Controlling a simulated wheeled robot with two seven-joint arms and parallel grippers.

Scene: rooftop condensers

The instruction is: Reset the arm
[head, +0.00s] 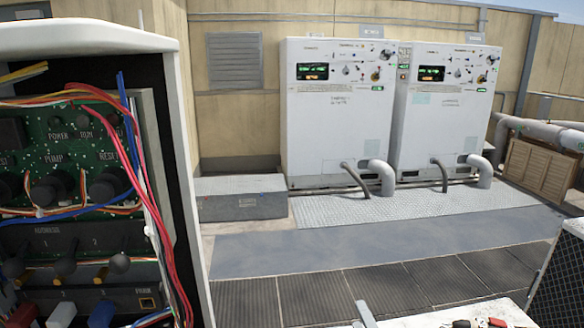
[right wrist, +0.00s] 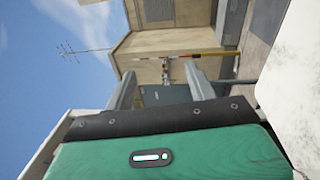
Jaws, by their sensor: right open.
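My right gripper (right wrist: 160,88) shows in the right wrist view with its two grey fingers spread apart and nothing between them. Its green body fills the bottom of that view. In the head view, a pale grey finger-like piece at the bottom edge, right of centre, looks like part of this gripper; the rest is cut off. My left gripper is in neither view.
An open cabinet (head: 140,40) with a circuit board and loose coloured wires stands close at left. Two white condenser units (head: 335,125) (head: 445,120) stand behind on a metal plate. A grey box (head: 240,205) sits beside them. The floor between is clear.

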